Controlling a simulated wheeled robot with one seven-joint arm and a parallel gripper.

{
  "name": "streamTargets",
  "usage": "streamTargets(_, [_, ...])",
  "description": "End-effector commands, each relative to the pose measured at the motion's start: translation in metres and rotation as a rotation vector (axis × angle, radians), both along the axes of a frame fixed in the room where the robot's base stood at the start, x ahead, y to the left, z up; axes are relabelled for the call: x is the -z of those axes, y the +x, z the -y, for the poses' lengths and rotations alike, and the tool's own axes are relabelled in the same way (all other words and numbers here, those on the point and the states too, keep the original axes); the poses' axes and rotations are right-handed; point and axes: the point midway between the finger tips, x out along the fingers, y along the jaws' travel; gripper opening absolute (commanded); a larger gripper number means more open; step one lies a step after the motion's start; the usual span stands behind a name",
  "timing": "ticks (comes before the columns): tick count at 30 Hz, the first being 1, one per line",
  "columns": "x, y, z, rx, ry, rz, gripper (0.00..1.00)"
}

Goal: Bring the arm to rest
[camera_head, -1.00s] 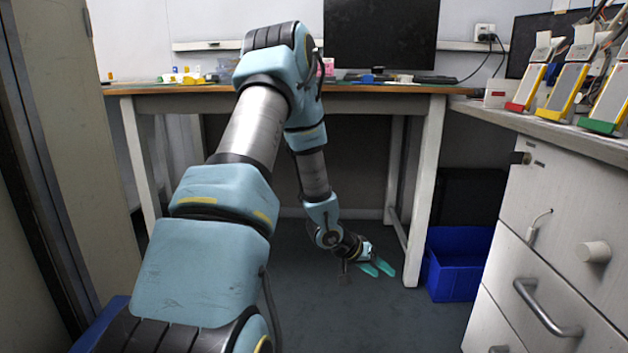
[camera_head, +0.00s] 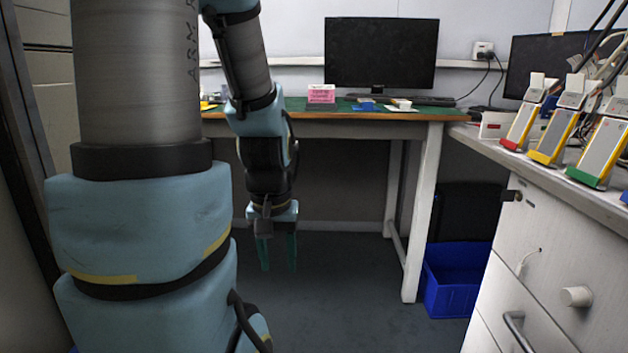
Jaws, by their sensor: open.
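My arm rises at the left of the head view, its large blue and grey links close to the camera. It bends over and its far part hangs down in front of the table (camera_head: 420,117). My gripper (camera_head: 277,252) points down at the end of it, with two green fingers apart. It is open, and nothing shows between the fingers. It hangs in front of the space under the table, clear of the table's front edge in the picture. My near links hide the left part of the table.
A white drawer cabinet (camera_head: 540,240) stands at the right, with several pouch-cell holders (camera_head: 557,137) on top. A blue bin (camera_head: 450,290) sits on the floor beside it. A monitor (camera_head: 380,52) and a pink box (camera_head: 321,94) are on the table. The middle floor is clear.

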Motion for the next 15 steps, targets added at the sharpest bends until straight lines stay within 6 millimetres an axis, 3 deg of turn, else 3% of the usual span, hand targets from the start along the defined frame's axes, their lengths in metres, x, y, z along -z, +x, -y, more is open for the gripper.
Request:
streamTargets(1, [-0.021,0.000,0.000,0.000,0.000,0.001,0.50])
streamTargets(8, [-0.078,0.001,0.000,0.001,0.001,0.002,0.50])
streamTargets(15, [-0.156,0.001,0.000,0.001,0.001,0.002,0.50])
